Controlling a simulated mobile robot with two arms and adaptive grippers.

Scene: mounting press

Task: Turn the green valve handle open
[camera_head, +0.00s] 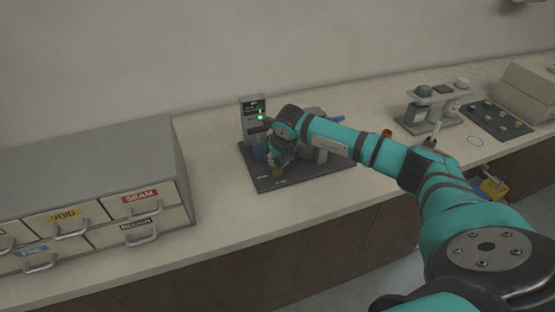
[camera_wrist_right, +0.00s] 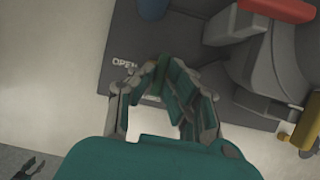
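The green valve handle (camera_wrist_right: 162,64) shows as a narrow dark green piece between my fingertips in the right wrist view, beside a printed OPEN label on a dark base plate (camera_wrist_right: 110,42). My right gripper (camera_wrist_right: 163,80) has its fingers closed in on both sides of the handle, and the pads hide most of it. In the head view my right gripper (camera_head: 279,160) is low over the front of the press's dark base (camera_head: 300,180), and the handle cannot be made out there.
A grey control box (camera_head: 251,112) with a green light stands behind the gripper. The wrist view shows a red part (camera_wrist_right: 277,10) and a yellow cylinder (camera_wrist_right: 305,138) on the right. A drawer cabinet (camera_head: 90,165) is at left; a stand (camera_head: 432,110) and tray (camera_head: 492,120) are at right.

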